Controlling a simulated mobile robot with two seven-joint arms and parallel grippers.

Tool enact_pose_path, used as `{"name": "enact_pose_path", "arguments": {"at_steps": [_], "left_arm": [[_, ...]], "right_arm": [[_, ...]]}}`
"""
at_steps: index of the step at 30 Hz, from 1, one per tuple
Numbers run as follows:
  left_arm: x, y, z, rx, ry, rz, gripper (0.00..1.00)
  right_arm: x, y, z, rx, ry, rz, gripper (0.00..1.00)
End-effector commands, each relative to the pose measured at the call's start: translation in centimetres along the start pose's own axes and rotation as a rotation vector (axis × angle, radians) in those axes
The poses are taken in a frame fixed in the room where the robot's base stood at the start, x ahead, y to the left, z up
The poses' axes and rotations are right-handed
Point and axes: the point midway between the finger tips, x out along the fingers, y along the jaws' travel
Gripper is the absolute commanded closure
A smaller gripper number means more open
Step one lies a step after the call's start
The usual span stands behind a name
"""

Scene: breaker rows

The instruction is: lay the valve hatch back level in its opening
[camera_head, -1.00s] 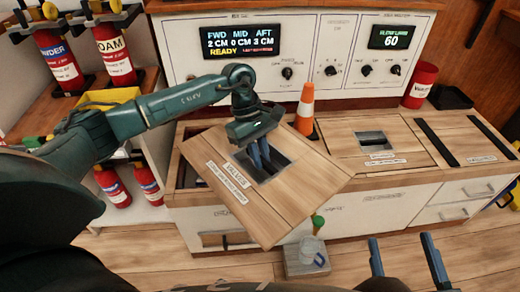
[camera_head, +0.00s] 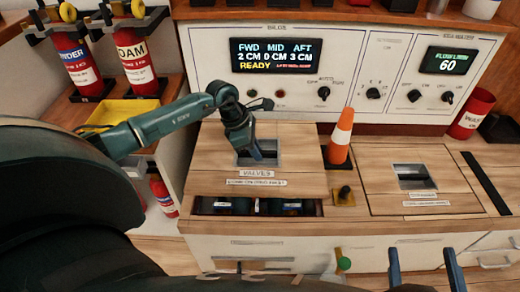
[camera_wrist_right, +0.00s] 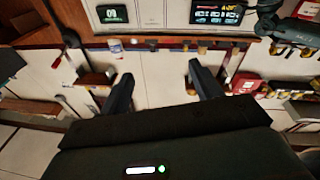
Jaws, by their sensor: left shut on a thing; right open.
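The valve hatch (camera_head: 213,153) is a wooden panel with a recessed grip and a "VALVES" label, seen in the head view at the left of the counter. My left gripper (camera_head: 257,155) is shut on the hatch's grip in the recess. The hatch lies over the back of its opening (camera_head: 300,207); a dark strip with valve parts shows along the front edge. Whether the hatch is fully level is hard to tell. My right gripper (camera_head: 425,275) is open and empty at the lower right, in front of the counter; it also shows in the right wrist view (camera_wrist_right: 158,85).
An orange cone (camera_head: 341,138) stands right of the hatch, with a small black knob (camera_head: 345,194) in front of it. A second hatch (camera_head: 450,190) lies to the right. The panel (camera_head: 290,75) rises behind. Red extinguishers (camera_head: 140,60) stand at the left.

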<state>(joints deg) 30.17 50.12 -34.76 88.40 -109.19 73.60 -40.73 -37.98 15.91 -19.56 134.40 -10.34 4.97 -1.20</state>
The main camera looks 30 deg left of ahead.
Motion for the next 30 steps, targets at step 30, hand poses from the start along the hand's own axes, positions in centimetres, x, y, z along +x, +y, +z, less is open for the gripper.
{"name": "enact_pose_path", "arguments": {"at_steps": [30], "left_arm": [[3.9, 0.2, -1.5, -0.006, -0.01, 0.007, 1.0]], "right_arm": [[0.2, -0.6, 0.7, 0.084, 0.039, -0.01, 0.36]]}}
